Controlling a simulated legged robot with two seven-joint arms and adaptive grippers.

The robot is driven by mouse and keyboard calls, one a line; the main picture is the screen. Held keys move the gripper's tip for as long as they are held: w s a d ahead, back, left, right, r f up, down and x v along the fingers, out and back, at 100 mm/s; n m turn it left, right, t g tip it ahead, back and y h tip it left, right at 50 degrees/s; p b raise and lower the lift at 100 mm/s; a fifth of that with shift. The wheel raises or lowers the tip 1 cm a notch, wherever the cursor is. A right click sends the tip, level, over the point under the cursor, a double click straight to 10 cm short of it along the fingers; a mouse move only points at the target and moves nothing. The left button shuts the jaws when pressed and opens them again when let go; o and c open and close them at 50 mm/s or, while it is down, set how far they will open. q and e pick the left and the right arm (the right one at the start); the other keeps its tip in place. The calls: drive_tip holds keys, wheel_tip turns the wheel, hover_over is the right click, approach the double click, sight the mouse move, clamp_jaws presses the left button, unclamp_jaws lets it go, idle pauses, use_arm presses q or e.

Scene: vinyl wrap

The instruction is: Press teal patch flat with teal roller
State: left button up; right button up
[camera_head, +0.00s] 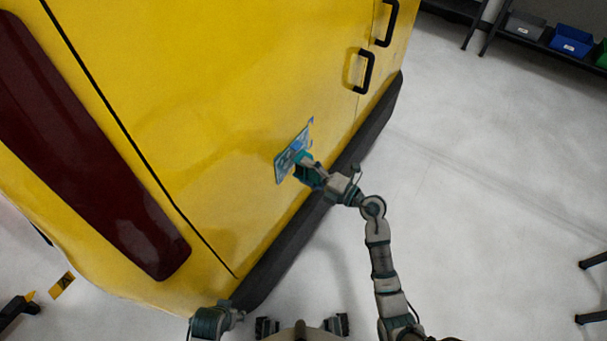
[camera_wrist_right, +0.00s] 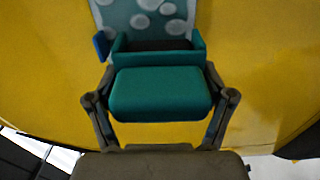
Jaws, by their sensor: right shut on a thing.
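The teal patch (camera_head: 281,167) is on the yellow side panel of a vehicle, with lighter round marks on it. In the right wrist view the patch (camera_wrist_right: 150,15) shows pale blobs on teal, with a small blue tab (camera_wrist_right: 101,45) at its left edge. My right gripper (camera_head: 312,176) is shut on the teal roller (camera_wrist_right: 160,95), which lies against or just in front of the patch's lower part; exact contact is hard to tell. The roller hides part of the patch. My left gripper is not clearly seen; a piece of my left arm shows at the bottom edge.
The yellow vehicle body (camera_head: 190,90) fills the left, with black handles (camera_head: 364,72) above right and a dark lower trim (camera_head: 290,245) below the patch. Shelves with a blue bin (camera_head: 572,41) stand far right. The grey floor at right is mostly clear.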

use_arm(q)
drive_tip(key=shift+a+f, duration=0.1)
drive_tip(key=shift+a, duration=0.3)
use_arm(e)
drive_tip(key=shift+w+a, duration=0.1)
drive_tip(key=shift+a, duration=0.3)
use_arm(q)
drive_tip(key=shift+d, duration=0.3)
use_arm(e)
drive_tip(key=shift+w+d, duration=0.85)
drive_tip(key=shift+d, duration=0.1)
use_arm(q)
drive_tip(key=shift+a, duration=0.15)
use_arm(e)
drive_tip(key=shift+a, duration=0.15)
drive_tip(key=shift+w, duration=0.45)
drive_tip(key=shift+w+d, duration=0.5)
drive_tip(key=shift+d, duration=0.15)
use_arm(q)
drive_tip(key=shift+s+f, duration=0.1)
drive_tip(key=shift+f, duration=0.15)
use_arm(e)
drive_tip(key=shift+w+d, duration=0.55)
drive_tip(key=shift+w, duration=0.35)
